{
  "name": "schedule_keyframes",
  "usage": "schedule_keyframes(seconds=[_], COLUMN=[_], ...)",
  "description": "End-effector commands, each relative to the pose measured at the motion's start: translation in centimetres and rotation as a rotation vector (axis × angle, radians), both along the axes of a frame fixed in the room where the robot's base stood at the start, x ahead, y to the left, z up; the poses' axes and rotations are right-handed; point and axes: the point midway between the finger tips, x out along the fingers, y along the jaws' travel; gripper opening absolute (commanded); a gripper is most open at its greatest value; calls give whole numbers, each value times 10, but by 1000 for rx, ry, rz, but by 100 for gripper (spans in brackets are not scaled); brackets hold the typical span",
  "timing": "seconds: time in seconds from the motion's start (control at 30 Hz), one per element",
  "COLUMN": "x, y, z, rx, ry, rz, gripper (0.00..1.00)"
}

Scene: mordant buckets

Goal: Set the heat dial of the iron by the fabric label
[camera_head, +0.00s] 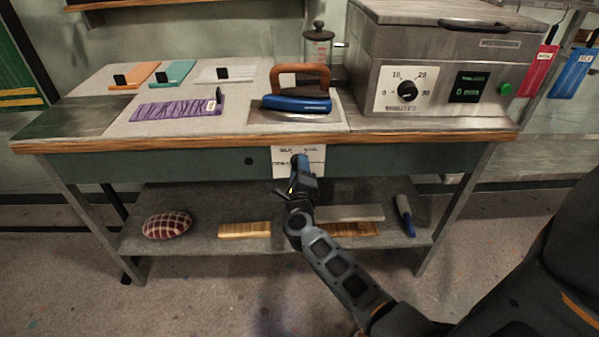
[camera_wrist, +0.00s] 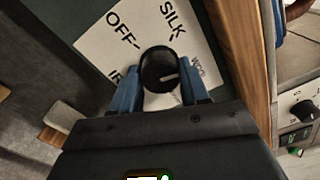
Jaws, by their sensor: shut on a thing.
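The black heat dial (camera_wrist: 158,64) sits on a white plate (camera_wrist: 98,42) on the table's front edge; the plate also shows in the head view (camera_head: 312,155). My gripper (camera_wrist: 160,88) is shut on the dial, one blue finger on each side; in the head view it (camera_head: 298,165) hides the dial. The dial's white pointer faces right in the wrist view, toward a small, partly hidden word, past "SILK" and "OFF". The iron (camera_head: 297,104), blue with a brown handle, stands on the table above. Purple fabric (camera_head: 172,110) with a pale label (camera_head: 211,105) lies left of it; its text is unreadable.
A metal box (camera_head: 440,65) with its own dial and a display stands at the table's right. Orange (camera_head: 134,77), teal (camera_head: 174,73) and grey (camera_head: 226,72) pieces lie at the back left. The lower shelf (camera_head: 200,200) holds a checked cushion (camera_head: 167,225) and brushes.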

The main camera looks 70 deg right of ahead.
Motion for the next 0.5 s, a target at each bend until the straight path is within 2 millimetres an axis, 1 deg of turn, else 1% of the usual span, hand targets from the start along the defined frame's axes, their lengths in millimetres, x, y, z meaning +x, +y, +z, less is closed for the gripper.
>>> schedule_keyframes(seconds=[0.2, 0.5], x=[1, 1], y=[0, 0], z=[0, 0], rx=[64, 122], ry=[-161, -302], rz=[0, 0], gripper=[14, 14])
